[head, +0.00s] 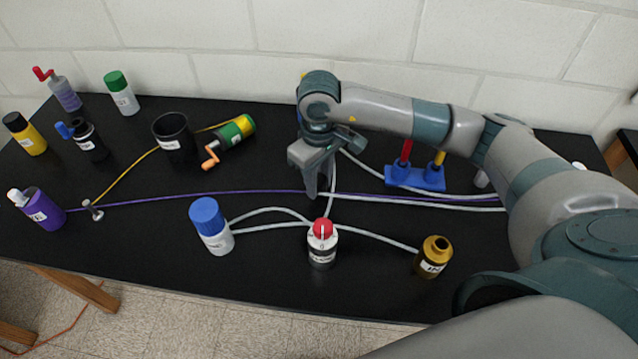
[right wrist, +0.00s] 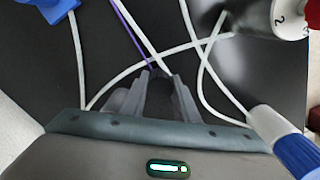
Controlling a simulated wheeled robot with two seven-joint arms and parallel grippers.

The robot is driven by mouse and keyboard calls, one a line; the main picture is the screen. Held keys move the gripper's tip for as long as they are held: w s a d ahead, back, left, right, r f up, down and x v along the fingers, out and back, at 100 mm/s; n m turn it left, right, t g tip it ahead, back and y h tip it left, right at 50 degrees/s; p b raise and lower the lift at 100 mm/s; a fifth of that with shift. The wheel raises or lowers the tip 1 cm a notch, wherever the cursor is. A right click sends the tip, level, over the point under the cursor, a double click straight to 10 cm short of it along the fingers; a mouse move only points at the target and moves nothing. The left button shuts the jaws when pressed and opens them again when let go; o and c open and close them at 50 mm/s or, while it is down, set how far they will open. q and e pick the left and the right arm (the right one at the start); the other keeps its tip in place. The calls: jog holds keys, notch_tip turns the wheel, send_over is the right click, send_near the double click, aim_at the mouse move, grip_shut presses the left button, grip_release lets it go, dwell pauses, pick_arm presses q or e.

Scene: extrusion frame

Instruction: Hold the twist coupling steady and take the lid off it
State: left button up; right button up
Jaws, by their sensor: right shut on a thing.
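A squat dark and white piece with a red knob (head: 322,245) stands upright near the table's front; it looks like the twist coupling with its lid on. Its white top with numerals (right wrist: 290,18) shows at the upper right of the right wrist view. My right gripper (head: 319,196) points down behind it, apart from it. The right fingers (right wrist: 160,80) are low around a purple cord (right wrist: 133,38) and a white cable (right wrist: 148,38); I cannot tell which of them is between the pads. My left gripper is not in view.
A blue-capped white bottle (head: 212,228) stands left of the coupling, a gold bottle (head: 433,257) right. White cables (head: 375,237) lie around it. A blue holder (head: 415,180) stands behind. A black cup (head: 173,139) and several bottles fill the left. The front edge is close.

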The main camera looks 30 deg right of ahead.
jog(key=shift+f, duration=0.5)
jog(key=shift+f+p, duration=0.35)
jog(key=shift+f, duration=0.2)
pick_arm(q)
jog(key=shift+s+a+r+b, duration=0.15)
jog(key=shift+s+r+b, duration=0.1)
jog(key=shift+b, duration=0.1)
pick_arm(e)
jog(key=shift+f, duration=0.15)
jog(key=o, duration=1.2)
jog(key=shift+c, duration=0.2)
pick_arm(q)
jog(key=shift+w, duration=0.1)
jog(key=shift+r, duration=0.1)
